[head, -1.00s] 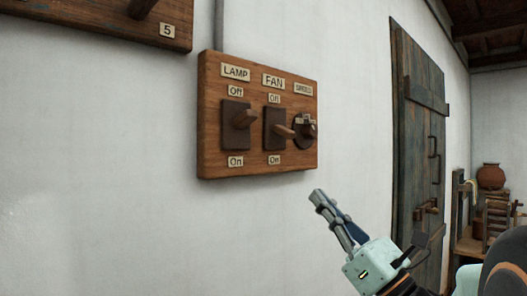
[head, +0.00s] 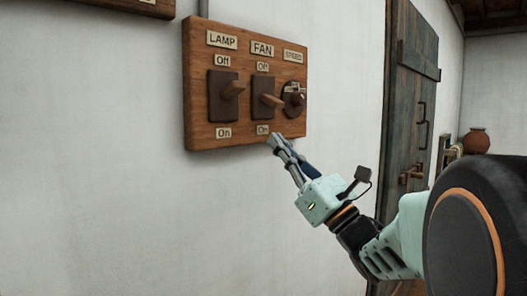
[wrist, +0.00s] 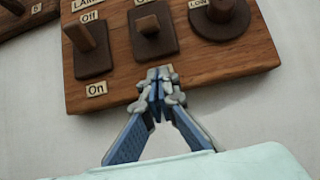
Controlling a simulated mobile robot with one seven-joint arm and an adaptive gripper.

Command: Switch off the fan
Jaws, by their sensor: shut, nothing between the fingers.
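The fan switch (head: 263,98) is a dark plate with a wooden lever (head: 273,102) on a wooden board, under a FAN label. "Off" is marked above it and "On" below. Its lever sticks out tilted down, toward "On". The wrist view shows the fan lever (wrist: 148,25) at the top, above my fingertips. My gripper (head: 275,139) is shut and empty, just below the fan switch near the board's lower edge. In the wrist view my gripper (wrist: 160,76) covers part of the label below the switch. I cannot tell whether it touches the board.
The lamp switch (head: 222,97) is left of the fan switch, its lever tilted up toward "Off". A round speed knob (head: 294,99) is close on the right. Another wooden board (head: 140,6) hangs at upper left. A wooden door (head: 411,110) stands to the right. The wall below is clear.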

